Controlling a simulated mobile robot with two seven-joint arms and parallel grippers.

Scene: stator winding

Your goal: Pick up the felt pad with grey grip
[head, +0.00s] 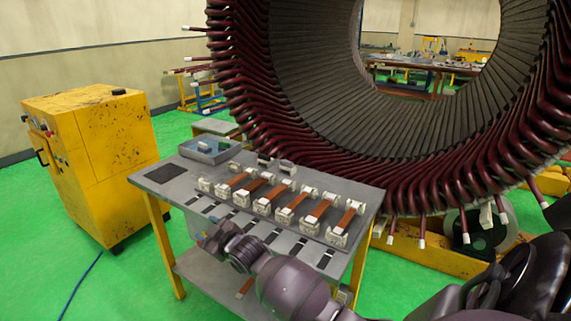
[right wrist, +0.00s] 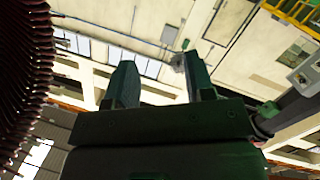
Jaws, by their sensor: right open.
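A small grey block-like piece (head: 264,159) stands at the back edge of the grey table, with a similar one (head: 287,166) to its right. They could be felt pads with grips, but they are too small to tell. My right gripper (head: 212,236) is by the table's front edge, in front of these pieces and apart from them; its fingers are hard to make out in the head view. In the right wrist view the gripper (right wrist: 160,82) is open, with nothing between its two fingers, facing the wall and ceiling. My left gripper is not in view.
The table (head: 365,203) bears several brown strips with white end blocks (head: 338,237), a dark square mat (head: 158,176) and a grey tray (head: 222,156). The large stator (head: 235,92) rises close behind the table. A yellow cabinet (head: 95,150) stands left, with green floor between.

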